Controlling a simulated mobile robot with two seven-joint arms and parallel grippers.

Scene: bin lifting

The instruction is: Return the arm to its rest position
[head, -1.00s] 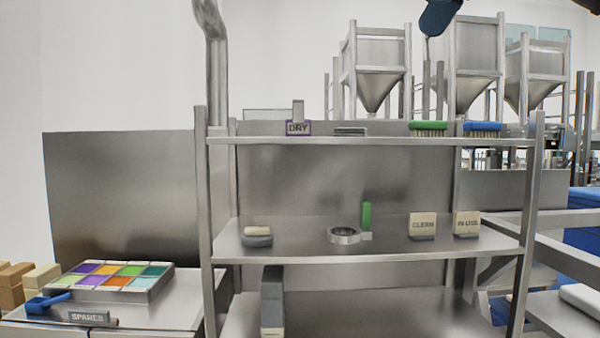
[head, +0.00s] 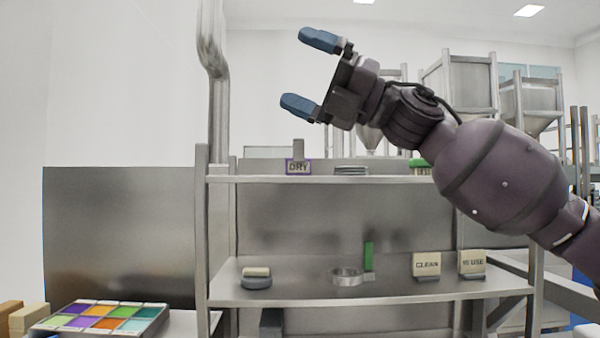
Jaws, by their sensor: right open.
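My right gripper (head: 308,73) is raised in the upper middle of the head view, above the top shelf. Its two blue fingertips are spread apart and point left, with nothing between them. My right arm (head: 505,180) comes in from the right edge and crosses in front of the right part of the shelf unit. It hides part of the top shelf, most of the green brush (head: 420,167) and part of the hoppers. My left gripper is not in view.
The metal shelf unit (head: 300,180) holds a DRY sign (head: 298,167), a metal ring (head: 346,276), a CLEAN block (head: 426,264) and another labelled block (head: 471,262). A colored tray (head: 100,318) stands at lower left. The upper left is free.

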